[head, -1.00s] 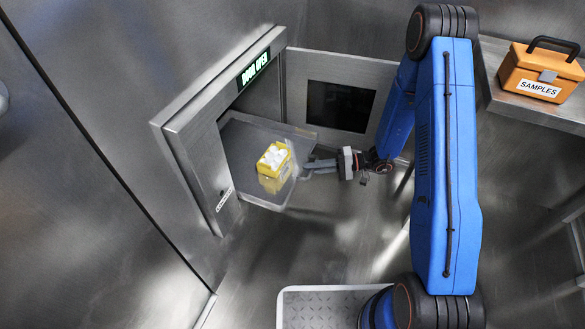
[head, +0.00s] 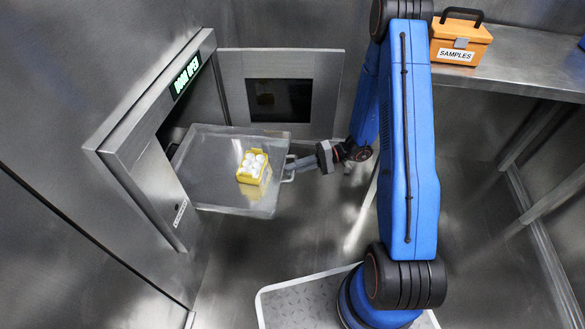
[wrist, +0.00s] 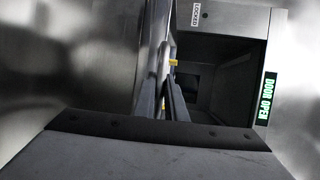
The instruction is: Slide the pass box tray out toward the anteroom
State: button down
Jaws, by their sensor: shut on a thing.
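The pass box door (head: 232,85) with a dark window stands open behind the tray. A green "DOOR OPEN" sign (head: 186,76) is lit on the frame. An orange "SAMPLES" case (head: 460,44) sits on a metal shelf (head: 510,75) at the right.

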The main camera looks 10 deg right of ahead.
jog(key=c, duration=1.8)
grip_release()
